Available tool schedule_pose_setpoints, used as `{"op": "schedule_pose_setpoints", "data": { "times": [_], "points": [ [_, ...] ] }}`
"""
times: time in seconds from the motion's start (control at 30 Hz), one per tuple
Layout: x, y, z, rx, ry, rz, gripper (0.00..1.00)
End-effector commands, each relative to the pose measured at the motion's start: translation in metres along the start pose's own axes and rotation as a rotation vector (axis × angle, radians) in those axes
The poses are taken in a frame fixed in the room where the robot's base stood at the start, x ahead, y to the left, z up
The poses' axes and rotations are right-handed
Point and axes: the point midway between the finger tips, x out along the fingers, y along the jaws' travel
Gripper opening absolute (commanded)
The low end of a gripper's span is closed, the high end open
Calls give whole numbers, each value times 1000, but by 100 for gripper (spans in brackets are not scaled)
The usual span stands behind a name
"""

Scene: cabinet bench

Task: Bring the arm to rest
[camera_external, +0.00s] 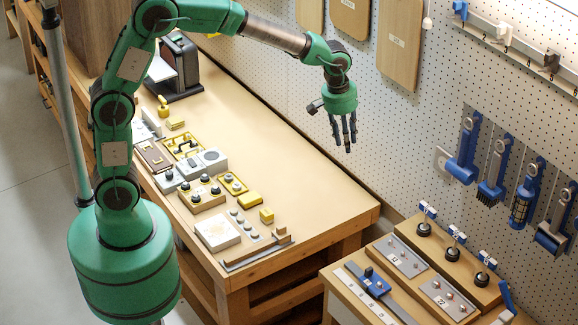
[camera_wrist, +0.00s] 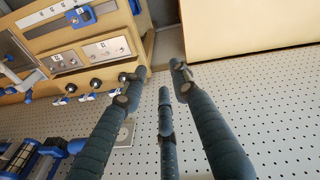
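My gripper (camera_external: 345,138) hangs from the green arm in the external view, its dark fingers pointing down above the far side of the wooden bench (camera_external: 330,188), near the pegboard. In the wrist view my gripper (camera_wrist: 160,78) shows three dark ribbed fingers, spread apart with nothing between them. The gripper is open and empty, clear of the bench top and of every object. The arm reaches from its green base at left, up and over the bench.
The bench's left side holds several small fixtures, a grey box (camera_external: 203,164), a white block (camera_external: 217,232) and yellow blocks (camera_external: 250,200). Its right side is clear. The pegboard (camera_external: 450,95) carries hanging boards and blue tools (camera_external: 465,147). A second bench (camera_external: 345,300) stands lower right.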

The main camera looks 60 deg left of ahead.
Motion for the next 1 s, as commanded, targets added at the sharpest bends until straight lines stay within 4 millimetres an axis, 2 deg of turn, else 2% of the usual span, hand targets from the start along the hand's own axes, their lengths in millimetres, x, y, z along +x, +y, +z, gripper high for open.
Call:
{"op": "schedule_pose_setpoints", "data": {
  "times": [0.03, 0.2, 0.5, 0.8, 1.0],
  "points": [
    [-12, -11, 0, 11, 9, 7, 29],
    [-44, -47, 5, 61, 36, 25, 29],
    [-92, -111, 22, 149, 87, 49, 29],
    [-127, -175, 50, 238, 144, 64, 29],
    [-142, -216, 73, 297, 184, 67, 29]
  ]
}}
